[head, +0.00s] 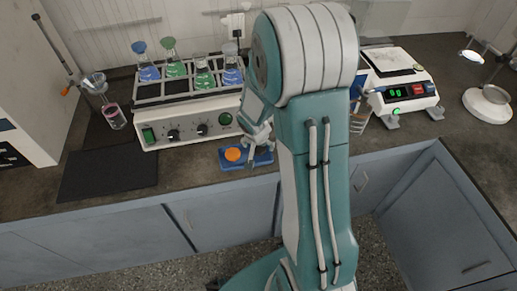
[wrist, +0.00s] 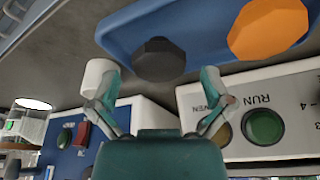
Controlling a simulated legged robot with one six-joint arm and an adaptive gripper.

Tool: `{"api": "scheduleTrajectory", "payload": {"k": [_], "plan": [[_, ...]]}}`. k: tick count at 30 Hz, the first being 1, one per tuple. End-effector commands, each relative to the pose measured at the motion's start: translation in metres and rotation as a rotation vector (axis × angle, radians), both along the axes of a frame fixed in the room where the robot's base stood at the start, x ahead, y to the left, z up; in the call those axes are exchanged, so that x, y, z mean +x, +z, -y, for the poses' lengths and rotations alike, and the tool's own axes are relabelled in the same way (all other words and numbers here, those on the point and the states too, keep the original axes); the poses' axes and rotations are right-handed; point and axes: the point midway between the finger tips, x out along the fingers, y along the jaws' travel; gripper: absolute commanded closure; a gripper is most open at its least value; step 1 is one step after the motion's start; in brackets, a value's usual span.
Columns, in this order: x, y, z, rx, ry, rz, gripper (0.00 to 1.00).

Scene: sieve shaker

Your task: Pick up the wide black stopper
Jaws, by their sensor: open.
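The wide black stopper (wrist: 159,60) sits on a blue tray (wrist: 128,28), beside an orange stopper (wrist: 268,28), in the wrist view. In the head view the tray (head: 231,166) lies on the bench with the orange stopper (head: 234,154) on it; I cannot make out the black stopper there, near my gripper. My gripper (wrist: 160,78) is open, its two fingers apart with nothing between them. The black stopper appears ahead of the gap between the fingertips. In the head view my gripper (head: 260,138) is over the right part of the tray.
A shaker (head: 185,125) carrying several flasks stands just behind the tray. A balance (head: 405,85) is to the right. A dark mat (head: 108,175) lies to the left. The bench's front edge is close to the tray.

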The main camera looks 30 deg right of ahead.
Motion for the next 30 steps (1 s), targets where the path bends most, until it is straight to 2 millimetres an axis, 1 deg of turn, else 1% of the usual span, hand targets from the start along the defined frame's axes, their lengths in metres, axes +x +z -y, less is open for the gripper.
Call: {"api": "scheduleTrajectory", "payload": {"k": [1,9,16,19,23,26,30], "plan": [[-0.001,0.009,-0.002,0.0,0.0,0.005,0.0],[-0.015,0.049,-0.004,-0.001,0.0,0.005,0.0],[-0.022,0.078,-0.01,-0.001,0.002,0.003,0.0],[-0.024,0.084,-0.011,0.0,0.0,0.001,0.0],[-0.024,0.087,-0.013,0.006,-0.029,-0.003,0.0],[-0.021,0.086,-0.016,0.02,-0.134,-0.013,0.0],[-0.013,0.086,-0.021,0.038,-0.376,-0.025,0.0]]}}
